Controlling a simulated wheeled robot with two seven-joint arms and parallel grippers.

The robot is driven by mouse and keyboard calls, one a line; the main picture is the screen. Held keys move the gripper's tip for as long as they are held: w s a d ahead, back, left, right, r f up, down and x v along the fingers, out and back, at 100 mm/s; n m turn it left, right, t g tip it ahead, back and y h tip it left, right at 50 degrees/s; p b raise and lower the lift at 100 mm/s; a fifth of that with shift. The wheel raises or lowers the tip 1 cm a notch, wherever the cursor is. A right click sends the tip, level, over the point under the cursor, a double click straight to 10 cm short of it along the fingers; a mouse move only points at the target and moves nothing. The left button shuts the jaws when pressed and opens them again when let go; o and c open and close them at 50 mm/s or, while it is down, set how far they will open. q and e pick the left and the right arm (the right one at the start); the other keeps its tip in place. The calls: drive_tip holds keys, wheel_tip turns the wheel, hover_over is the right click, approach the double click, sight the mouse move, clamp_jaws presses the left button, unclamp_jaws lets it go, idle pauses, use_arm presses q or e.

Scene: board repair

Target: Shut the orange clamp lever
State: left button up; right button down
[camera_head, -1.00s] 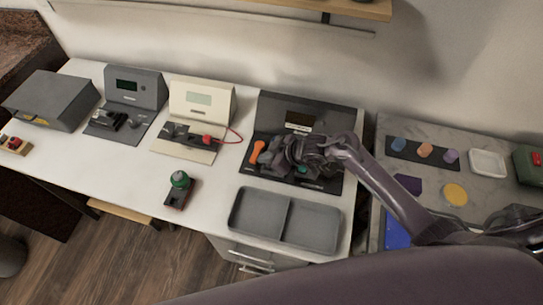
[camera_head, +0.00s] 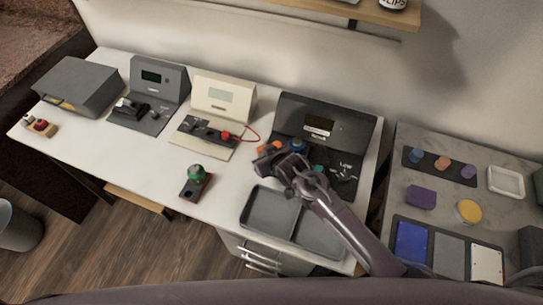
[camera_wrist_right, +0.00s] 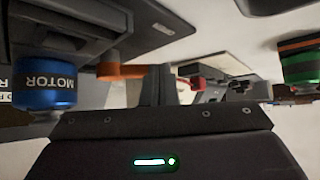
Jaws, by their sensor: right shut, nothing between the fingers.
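The orange clamp lever (camera_head: 268,147) is on the dark test station (camera_head: 345,128), just behind my right gripper, which hides part of it. In the right wrist view the lever (camera_wrist_right: 130,72) lies sideways, with its thick end at the left. My right gripper (camera_head: 262,163) is shut and empty, at the station's left front edge. In the wrist view its closed fingers (camera_wrist_right: 160,88) are close to the lever's right end; I cannot tell whether they touch. A blue cylinder marked MOTOR (camera_wrist_right: 45,85) stands left of the lever. My left gripper is not in view.
A grey two-part tray (camera_head: 265,212) lies in front of the station, under my right arm. A cream station (camera_head: 222,95) with a red cable stands to the left. A green-topped part (camera_head: 196,177) stands at the table's front. Clear white table lies between.

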drive_tip(key=shift+w+a, duration=0.35)
drive_tip(key=shift+w, duration=0.05)
drive_tip(key=shift+d, duration=0.3)
drive_tip(key=shift+w+d, duration=0.25)
drive_tip(key=shift+d, duration=0.3)
